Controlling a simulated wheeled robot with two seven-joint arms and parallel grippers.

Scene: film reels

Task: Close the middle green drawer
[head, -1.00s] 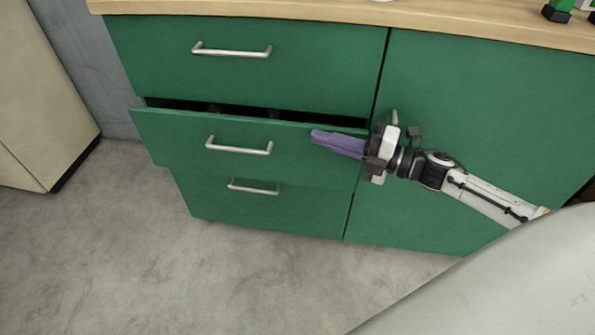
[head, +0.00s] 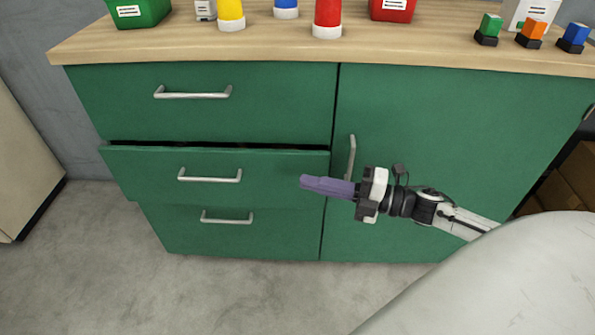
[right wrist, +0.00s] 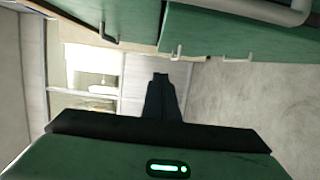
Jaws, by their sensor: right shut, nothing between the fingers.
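The middle green drawer (head: 150,176) stands slightly out from the cabinet front in the head view, with a thin dark gap along its top edge. Its silver bar handle (head: 210,177) is on its front. My right gripper (head: 304,183), with purple fingers, is shut and empty. Its fingertips are in front of the drawer's right end; I cannot tell whether they touch it. In the right wrist view the shut dark fingers (right wrist: 161,95) show, with green cabinet fronts and handles above them. My left gripper is not in view.
The top drawer (head: 200,115) and bottom drawer (head: 220,240) look shut. A cabinet door (head: 450,130) with a vertical handle (head: 351,155) is on the right. Bins, cylinders and small coloured blocks stand on the wooden counter (head: 270,52). Grey floor (head: 100,270) in front is clear.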

